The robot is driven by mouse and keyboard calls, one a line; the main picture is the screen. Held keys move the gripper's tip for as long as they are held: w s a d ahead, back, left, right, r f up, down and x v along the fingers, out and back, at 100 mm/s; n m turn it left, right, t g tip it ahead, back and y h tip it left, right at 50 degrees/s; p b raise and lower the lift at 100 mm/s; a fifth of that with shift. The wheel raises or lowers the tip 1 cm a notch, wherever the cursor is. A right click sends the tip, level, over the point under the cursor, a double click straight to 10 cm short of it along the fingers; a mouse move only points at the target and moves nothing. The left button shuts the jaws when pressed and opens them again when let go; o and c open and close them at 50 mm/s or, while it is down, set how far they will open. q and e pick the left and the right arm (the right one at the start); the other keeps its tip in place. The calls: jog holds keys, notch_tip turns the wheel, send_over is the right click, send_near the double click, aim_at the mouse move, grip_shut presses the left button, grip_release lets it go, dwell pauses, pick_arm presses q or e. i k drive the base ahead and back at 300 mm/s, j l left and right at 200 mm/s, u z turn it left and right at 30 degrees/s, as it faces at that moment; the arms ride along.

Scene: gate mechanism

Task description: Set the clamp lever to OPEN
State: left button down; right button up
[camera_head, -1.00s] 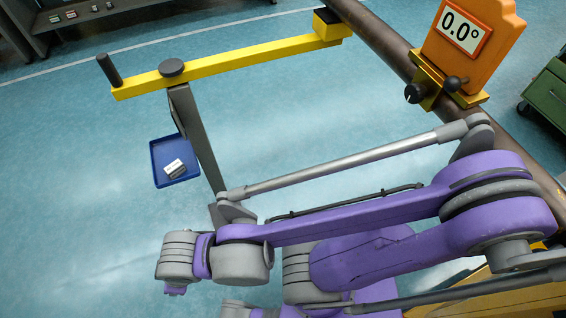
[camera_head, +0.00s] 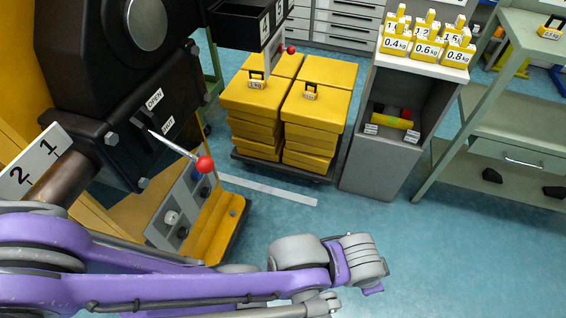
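The clamp lever (camera_head: 175,147) is a thin metal rod with a red ball knob (camera_head: 205,164). It sticks out of a black housing (camera_head: 118,140) on the left, sloping down to the right. A white OPEN label (camera_head: 154,99) sits above the rod. A second label (camera_head: 167,126), too small to read surely, sits close by the rod's base, so the lever lies nearer that one. My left arm crosses the bottom of the view; its grey wrist lies below and right of the knob, apart from it. The fingers of both grippers are out of view.
Yellow weight stacks (camera_head: 290,105) stand on a dark pallet behind the lever. A grey cabinet (camera_head: 380,160) carries small yellow weights (camera_head: 427,47). A shelf rack (camera_head: 500,125) stands at right. A short vertical plate with another red knob (camera_head: 291,49) hangs at top. Floor at lower right is clear.

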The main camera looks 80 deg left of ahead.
aim_at(204, 164)
jog(key=u, duration=0.45)
jog(key=k+u, duration=0.15)
jog(key=u, duration=0.7)
jog(key=k+u, duration=0.15)
jog(key=u, duration=0.25)
jog(key=j+u, duration=0.25)
jog(key=u, duration=0.15)
jog(key=j+u, duration=0.25)
jog(key=u, duration=0.2)
jog(key=k, duration=0.05)
